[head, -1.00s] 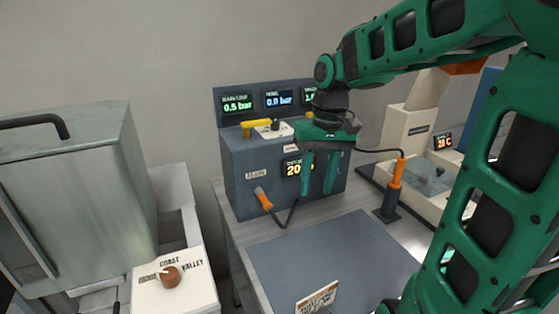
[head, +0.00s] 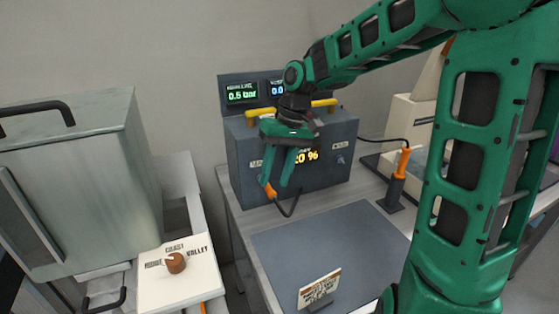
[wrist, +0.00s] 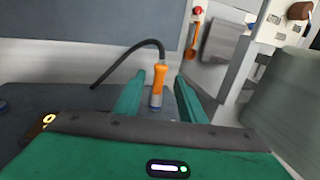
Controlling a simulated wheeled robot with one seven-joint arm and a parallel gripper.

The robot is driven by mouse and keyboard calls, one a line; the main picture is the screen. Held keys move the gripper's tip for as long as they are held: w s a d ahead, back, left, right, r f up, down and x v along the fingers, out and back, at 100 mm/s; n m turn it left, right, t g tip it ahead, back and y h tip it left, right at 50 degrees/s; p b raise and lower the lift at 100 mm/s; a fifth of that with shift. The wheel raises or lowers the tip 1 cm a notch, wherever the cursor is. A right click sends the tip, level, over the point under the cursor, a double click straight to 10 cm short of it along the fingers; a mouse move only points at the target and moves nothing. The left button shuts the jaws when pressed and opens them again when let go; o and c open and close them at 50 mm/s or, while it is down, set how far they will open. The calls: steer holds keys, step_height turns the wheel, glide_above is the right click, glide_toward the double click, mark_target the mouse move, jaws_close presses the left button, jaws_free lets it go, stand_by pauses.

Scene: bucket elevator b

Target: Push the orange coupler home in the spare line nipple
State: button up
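The orange coupler (head: 269,189) sits at the left end of the grey box's front, below a label mostly hidden by my gripper; a dark hose bends away from it. In the wrist view the coupler (wrist: 159,78) lies between my gripper's fingers, with a visible gap on both sides. My gripper (head: 279,183) is open at the box front, fingers pointing down in the head view. A small fitting (head: 341,158), likely the spare line nipple, shows bare at the right of the box front under a small label. Whether the coupler is seated on its nipple is hidden.
The grey box (head: 345,130) carries yellow handles (head: 323,104) and displays; one reads 0.5 bar. An orange-handled tool (head: 403,161) stands in a black holder to the right. A small sign (head: 319,288) stands on the blue-grey mat (head: 320,245), otherwise clear.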

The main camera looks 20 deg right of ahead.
mark_target(272, 190)
steer(key=shift+x, duration=1.65)
steer(key=shift+c, duration=0.6)
jaws_close()
steer(key=shift+s, duration=0.7)
steer(key=shift+s, duration=1.9)
steer(key=shift+s, duration=2)
